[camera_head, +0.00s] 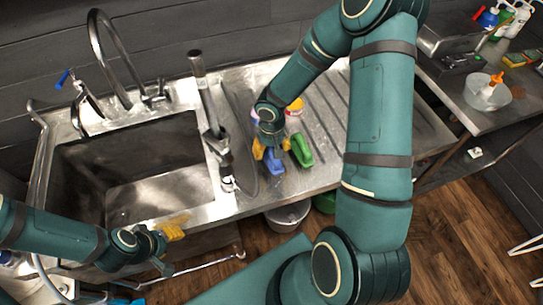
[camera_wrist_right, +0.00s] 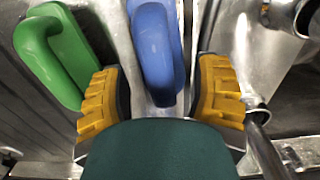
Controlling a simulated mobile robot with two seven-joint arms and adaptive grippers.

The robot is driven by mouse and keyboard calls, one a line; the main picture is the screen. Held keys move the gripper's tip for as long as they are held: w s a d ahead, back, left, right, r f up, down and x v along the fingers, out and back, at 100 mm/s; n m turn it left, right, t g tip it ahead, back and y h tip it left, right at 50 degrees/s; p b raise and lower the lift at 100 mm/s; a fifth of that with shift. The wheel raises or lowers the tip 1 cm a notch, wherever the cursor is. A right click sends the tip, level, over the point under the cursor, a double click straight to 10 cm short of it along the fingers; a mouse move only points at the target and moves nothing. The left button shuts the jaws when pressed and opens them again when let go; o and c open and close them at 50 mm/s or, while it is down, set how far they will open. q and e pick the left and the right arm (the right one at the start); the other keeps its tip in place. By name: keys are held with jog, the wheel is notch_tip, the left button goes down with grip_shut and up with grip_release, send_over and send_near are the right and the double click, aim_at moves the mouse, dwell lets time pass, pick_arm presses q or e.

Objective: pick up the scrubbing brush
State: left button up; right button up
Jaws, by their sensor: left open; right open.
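A blue handle-shaped thing (camera_head: 274,162), which looks like a scrubbing brush, lies on the steel drainboard right of the sink. A similar green one (camera_head: 302,151) lies just to its right. My right gripper (camera_head: 271,148) is over the blue one with its yellow fingertips open. In the right wrist view the blue handle (camera_wrist_right: 158,50) stands between the two fingertips, with no clear grip on it, and the green one (camera_wrist_right: 60,50) is outside the left fingertip. Bristles are hidden. My left gripper (camera_head: 165,241) is open and empty at the sink's front edge.
A metal sink (camera_head: 130,170) with a tall curved faucet (camera_head: 95,45) is at left. An upright metal pipe fitting (camera_head: 207,100) stands between sink and drainboard. A bucket (camera_head: 288,216) stands below the counter.

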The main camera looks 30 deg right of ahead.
aim_at(271, 149)
jog(key=shift+f, duration=0.35)
jog(key=shift+o, duration=0.2)
grip_shut()
jog(key=shift+r, duration=0.1)
notch_tip(271, 149, up, 10)
jog(key=shift+f+p, duration=0.1)
jog(key=shift+p, duration=0.6)
